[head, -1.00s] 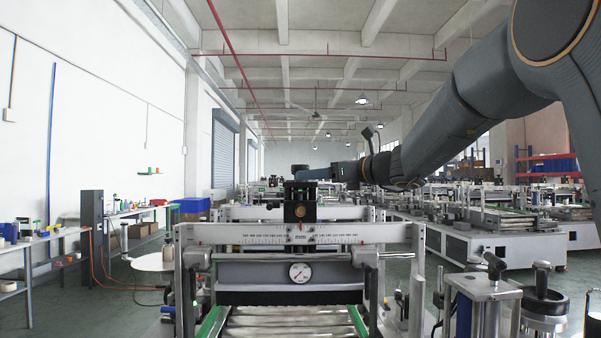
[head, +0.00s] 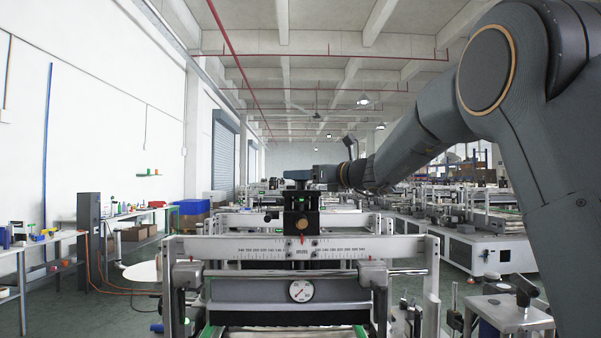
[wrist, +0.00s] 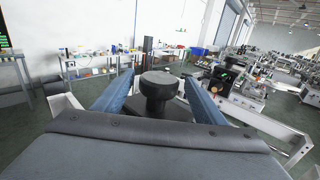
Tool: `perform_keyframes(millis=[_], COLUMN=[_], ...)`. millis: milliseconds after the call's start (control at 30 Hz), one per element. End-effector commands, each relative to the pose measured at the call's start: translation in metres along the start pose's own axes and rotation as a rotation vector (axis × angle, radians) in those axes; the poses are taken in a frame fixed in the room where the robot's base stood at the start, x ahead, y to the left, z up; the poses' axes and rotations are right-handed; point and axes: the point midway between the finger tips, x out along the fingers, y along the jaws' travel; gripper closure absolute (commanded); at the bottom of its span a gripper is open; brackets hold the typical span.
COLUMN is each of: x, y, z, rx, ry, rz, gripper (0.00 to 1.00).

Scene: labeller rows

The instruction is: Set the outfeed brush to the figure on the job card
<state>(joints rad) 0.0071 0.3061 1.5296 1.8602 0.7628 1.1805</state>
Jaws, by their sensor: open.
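The machine in front has a white crossbeam (head: 345,247) with a printed scale, its figures too small to read surely. A black carriage block (head: 301,205) with a brass-coloured knob stands at the beam's middle, over a red pointer mark. My gripper (head: 298,176) is just above this block in the head view. In the wrist view my gripper (wrist: 160,82) is open, its blue fingers on both sides of a dark round knob (wrist: 158,86) with a wider base. Contact with the knob cannot be told. I cannot pick out the job card or a brush for certain.
A round dial gauge (head: 301,291) sits below the beam. A shelf table (head: 40,245) is at the left wall. More machines (head: 480,240) fill the right side; green floor lies between.

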Motion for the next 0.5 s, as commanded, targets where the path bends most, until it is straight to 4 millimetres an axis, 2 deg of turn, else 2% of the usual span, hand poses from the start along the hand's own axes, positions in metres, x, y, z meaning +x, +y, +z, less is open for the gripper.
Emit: perform_keyframes(millis=[133,433,500], x=[0.0114,0.0142,0.0141], y=[0.0014,0.0024,0.0024], z=[0.0003,-0.0008,-0.0008], rx=[0.001,0.001,0.001], ry=[0.000,0.000,0.001], rz=[0.001,0.003,0.003], gripper=[0.35,0.35,0.47])
